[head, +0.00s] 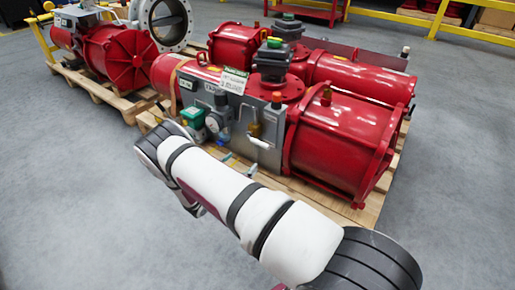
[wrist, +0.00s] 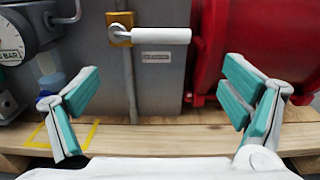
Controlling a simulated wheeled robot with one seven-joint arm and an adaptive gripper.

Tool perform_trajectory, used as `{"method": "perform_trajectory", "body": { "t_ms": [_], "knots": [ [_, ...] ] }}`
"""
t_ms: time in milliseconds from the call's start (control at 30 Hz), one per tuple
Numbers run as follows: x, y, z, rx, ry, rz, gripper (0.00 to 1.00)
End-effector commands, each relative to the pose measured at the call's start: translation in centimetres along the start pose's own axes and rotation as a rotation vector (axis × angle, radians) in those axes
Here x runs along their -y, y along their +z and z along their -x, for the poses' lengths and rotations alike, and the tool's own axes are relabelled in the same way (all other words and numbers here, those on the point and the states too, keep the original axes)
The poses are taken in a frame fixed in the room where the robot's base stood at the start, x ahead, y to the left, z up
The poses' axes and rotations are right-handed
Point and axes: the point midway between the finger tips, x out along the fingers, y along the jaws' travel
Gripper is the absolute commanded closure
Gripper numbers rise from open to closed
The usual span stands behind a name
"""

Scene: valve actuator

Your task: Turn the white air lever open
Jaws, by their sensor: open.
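The white air lever (wrist: 160,36) shows in the upper middle of the wrist view. It lies level, pointing right from a brass-coloured valve block (wrist: 120,30) on the grey panel of the red actuator. A small label plate is below it. My gripper (wrist: 160,108) is open, its two teal-padded fingers wide apart, one low at left and one at right. Nothing is between the fingers, and the lever is beyond and above them, apart from them. In the head view my arm hides part of the actuator's front, and my fingertips are not clearly seen.
A pressure gauge (wrist: 12,42) and blue fitting are left of the lever. The red cylinder (head: 337,145) bulges out at right. The actuator rests on a wooden pallet (head: 365,210). Another actuator (head: 120,58) stands behind left. Grey floor is clear around the front.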

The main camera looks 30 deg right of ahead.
Motion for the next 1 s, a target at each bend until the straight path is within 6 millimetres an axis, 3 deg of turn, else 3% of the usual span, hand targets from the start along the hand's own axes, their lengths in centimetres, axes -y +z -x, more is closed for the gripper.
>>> {"method": "perform_trajectory", "body": {
  "t_ms": [300, 500, 700, 1000],
  "knots": [
    [0.2, -0.2, -6.4, 0.001, -0.006, -0.003, 0.07],
    [0.2, -0.2, -9.7, -0.001, -0.004, -0.002, 0.07],
    [0.1, -0.1, -11.4, 0.000, -0.003, -0.002, 0.07],
    [0.1, 0.0, -11.8, 0.000, -0.002, -0.001, 0.07]
  ]
}}
